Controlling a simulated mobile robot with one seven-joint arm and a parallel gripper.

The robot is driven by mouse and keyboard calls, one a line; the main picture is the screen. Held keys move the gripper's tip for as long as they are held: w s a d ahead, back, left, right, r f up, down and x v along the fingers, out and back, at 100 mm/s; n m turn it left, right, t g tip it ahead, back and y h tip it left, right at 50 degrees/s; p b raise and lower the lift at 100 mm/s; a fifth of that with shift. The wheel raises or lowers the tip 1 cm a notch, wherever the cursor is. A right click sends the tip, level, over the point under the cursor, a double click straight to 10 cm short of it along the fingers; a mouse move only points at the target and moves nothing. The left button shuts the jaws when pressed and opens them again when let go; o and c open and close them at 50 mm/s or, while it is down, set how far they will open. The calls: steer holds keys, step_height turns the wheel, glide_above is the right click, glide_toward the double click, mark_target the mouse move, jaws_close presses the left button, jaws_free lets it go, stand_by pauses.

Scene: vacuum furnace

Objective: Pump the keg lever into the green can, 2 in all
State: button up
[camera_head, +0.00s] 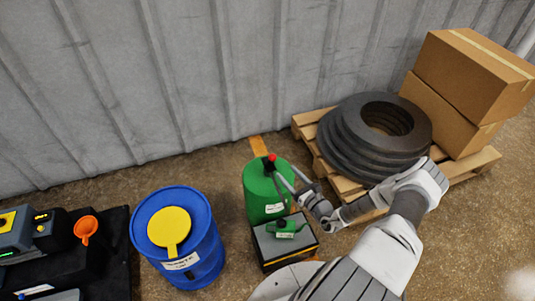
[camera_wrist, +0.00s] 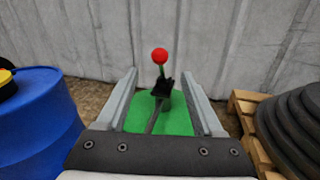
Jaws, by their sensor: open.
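The green keg (camera_head: 256,207) stands on the floor near the wall, with a white label on its side. Its lever is topped by a red knob (camera_head: 272,157); the knob also shows in the wrist view (camera_wrist: 159,55), above a black fitting. My gripper (camera_wrist: 161,72) is open, its two fingers on either side of the lever with clear gaps. The green keg top (camera_wrist: 178,125) lies below and beyond the fingers. The small green can (camera_head: 287,231), with a pale label, sits on a dark box in front of the keg. The wrist view does not show it.
The box (camera_head: 286,248) stands close against the keg. A blue drum (camera_head: 189,250) with a yellow lid (camera_head: 170,229) is at left. Rubber rings (camera_head: 348,158) lie on a pallet (camera_head: 480,162) with cartons (camera_head: 458,80) at right. An orange funnel (camera_head: 86,228) is far left.

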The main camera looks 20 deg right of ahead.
mark_target(271, 158)
steer(key=b+x, duration=0.3)
steer(key=x, duration=1)
steer(key=shift+w+a+b, duration=0.15)
steer(key=shift+w+b, duration=0.15)
jaws_close()
stand_by(0.8)
